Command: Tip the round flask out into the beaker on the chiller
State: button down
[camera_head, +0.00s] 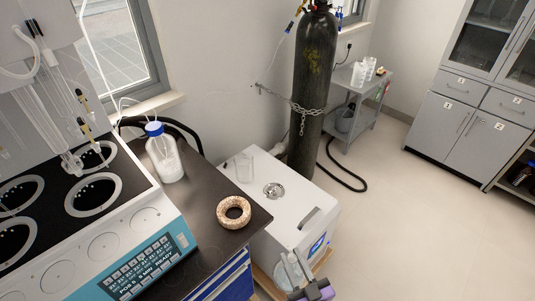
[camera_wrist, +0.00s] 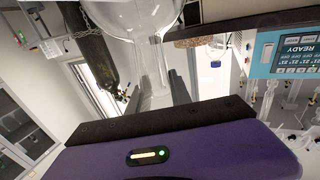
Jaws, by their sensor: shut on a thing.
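The clear round flask (camera_head: 289,270) is in my gripper (camera_head: 300,284) at the bottom of the head view, in front of the chiller. In the wrist view the flask's bulb (camera_wrist: 146,14) is at the top edge, and its neck (camera_wrist: 152,62) lies between the fingers of my gripper (camera_wrist: 154,88). The fingers are shut on the neck. I cannot make out any contents in the flask. The clear beaker (camera_head: 245,168) stands upright on the back left of the white chiller's top (camera_head: 262,206). My gripper is apart from the beaker.
A cork ring (camera_head: 222,218) and a white bottle with a blue cap (camera_head: 167,165) stand on the dark bench, left of the chiller. A multi-position distiller (camera_head: 140,225) fills the left. A chained gas cylinder (camera_head: 312,85) stands behind the chiller. The floor to the right is clear.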

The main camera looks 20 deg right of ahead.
aim_at(243, 160)
jog(key=i+l+z, duration=0.1)
jog(key=z, duration=0.35)
jog(key=i+l+z, duration=0.15)
jog(key=z, duration=0.3)
jog(key=i+l+z, duration=0.1)
jog(key=z, duration=0.35)
jog(key=i+l+z, duration=0.2)
jog(key=z, duration=0.25)
jog(key=i+l+z, duration=0.1)
jog(key=i+z, duration=0.4)
jog(key=i+u, duration=0.45)
jog(key=i+l+u, duration=0.1)
jog(key=i+u, duration=0.45)
jog(key=u, duration=0.4)
jog(key=i+u, duration=0.1)
jog(key=u, duration=0.35)
jog(key=i+u, duration=0.1)
jog(key=u, duration=0.4)
jog(key=i+u, duration=0.2)
jog(key=u, duration=0.15)
jog(key=i+u, duration=0.2)
jog(key=u, duration=0.15)
jog(key=i, duration=0.2)
